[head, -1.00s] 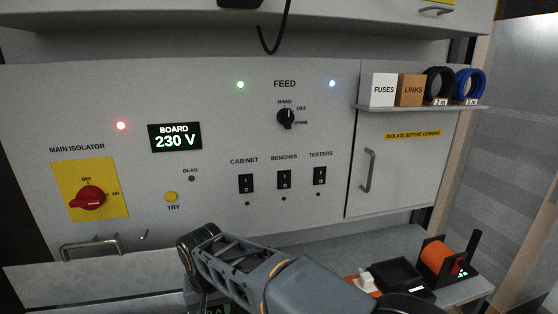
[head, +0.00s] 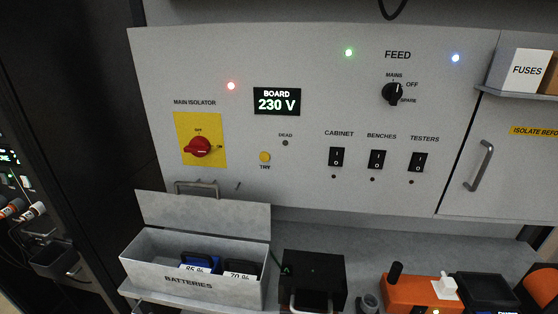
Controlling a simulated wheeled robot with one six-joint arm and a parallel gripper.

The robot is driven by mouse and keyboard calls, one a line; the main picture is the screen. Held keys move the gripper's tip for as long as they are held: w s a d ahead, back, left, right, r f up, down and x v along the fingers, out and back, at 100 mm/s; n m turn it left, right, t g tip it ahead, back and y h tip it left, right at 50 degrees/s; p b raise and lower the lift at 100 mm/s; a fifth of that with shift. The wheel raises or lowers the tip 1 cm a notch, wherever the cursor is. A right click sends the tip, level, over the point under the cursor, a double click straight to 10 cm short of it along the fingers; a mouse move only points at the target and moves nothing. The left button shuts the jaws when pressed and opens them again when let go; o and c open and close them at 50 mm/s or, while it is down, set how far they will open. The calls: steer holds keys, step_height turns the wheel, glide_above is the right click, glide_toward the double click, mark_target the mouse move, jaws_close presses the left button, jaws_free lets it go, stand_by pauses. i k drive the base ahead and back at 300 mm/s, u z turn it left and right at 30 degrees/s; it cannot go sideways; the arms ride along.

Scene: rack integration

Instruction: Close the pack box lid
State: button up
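The pack box (head: 150,262) is a grey box marked BATTERIES, at the lower left in the head view. Its lid (head: 205,214) stands open, raised along the back edge. A grey handle (head: 196,186) shows just above the lid's upper edge; I cannot tell whether it belongs to the lid. Two battery packs sit inside, a blue one (head: 201,262) labelled 85 % and a dark one (head: 242,268) labelled 70 %. My gripper is not in view.
A black box (head: 313,268) stands just right of the pack box on the bench. Further right is an orange unit (head: 415,292) with a black knob and a white plug. Behind rises the grey switch panel (head: 330,110); a dark rack stands at the left.

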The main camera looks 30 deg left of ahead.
mark_target(215, 215)
steer(key=u, duration=2.75)
steer(key=k, duration=0.6)
steer(key=u, duration=0.8)
steer(key=i, duration=0.85)
steer(key=z, duration=0.85)
steer(key=i, duration=0.95)
steer(key=z, duration=0.9)
